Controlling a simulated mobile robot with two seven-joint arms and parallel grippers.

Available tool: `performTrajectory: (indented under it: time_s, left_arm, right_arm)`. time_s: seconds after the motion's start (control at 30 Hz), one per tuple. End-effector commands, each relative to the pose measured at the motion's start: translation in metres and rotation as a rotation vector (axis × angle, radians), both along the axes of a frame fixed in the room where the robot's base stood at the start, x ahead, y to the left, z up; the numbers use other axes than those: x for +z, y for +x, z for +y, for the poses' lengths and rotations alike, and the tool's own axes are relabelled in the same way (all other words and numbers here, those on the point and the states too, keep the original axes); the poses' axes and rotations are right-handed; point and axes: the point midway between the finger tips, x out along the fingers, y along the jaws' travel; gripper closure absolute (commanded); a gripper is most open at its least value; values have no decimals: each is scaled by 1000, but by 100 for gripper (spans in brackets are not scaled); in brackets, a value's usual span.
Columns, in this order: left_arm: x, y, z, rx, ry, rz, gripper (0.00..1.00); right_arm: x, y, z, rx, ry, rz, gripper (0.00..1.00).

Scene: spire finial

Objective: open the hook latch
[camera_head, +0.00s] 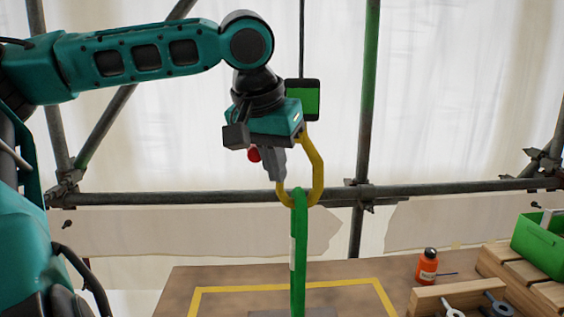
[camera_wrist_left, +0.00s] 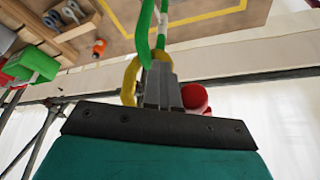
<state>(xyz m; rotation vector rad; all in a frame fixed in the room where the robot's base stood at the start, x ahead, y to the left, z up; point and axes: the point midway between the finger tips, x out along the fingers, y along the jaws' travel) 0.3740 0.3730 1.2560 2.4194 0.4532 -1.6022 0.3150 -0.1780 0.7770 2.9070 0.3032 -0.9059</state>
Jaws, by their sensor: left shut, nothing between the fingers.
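A yellow hook (camera_head: 317,170) hangs below a dark block with a green face (camera_head: 304,100) on a thin line. A green sling (camera_head: 299,245) is looped through the bottom of the hook and hangs down. My left gripper (camera_head: 277,180) is shut and empty at the left side of the hook's opening. A red rounded part (camera_head: 254,154) shows just left of its fingers. In the left wrist view the shut fingers (camera_wrist_left: 160,75) are beside the hook (camera_wrist_left: 131,82), with the red part (camera_wrist_left: 196,98) on their other side. The latch itself is hidden, and I cannot tell whether the fingers touch it.
A wooden table (camera_head: 230,277) with a yellow taped outline (camera_head: 330,284) lies below. An orange bottle (camera_head: 427,267), a wooden rack (camera_head: 500,270) and a green bin (camera_head: 540,240) stand at the right. Scaffold tubes (camera_head: 230,198) run behind the hook.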

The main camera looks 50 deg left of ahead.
Motion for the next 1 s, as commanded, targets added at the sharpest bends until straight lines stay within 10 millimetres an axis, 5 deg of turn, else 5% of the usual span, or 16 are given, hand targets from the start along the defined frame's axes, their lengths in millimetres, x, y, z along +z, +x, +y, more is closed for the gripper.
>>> performTrajectory:
  time_s: [1.0]
  left_arm:
    - [13,-11,12,5,5,2,100]
  right_arm:
    - [0,0,0,0,0,-1,100]
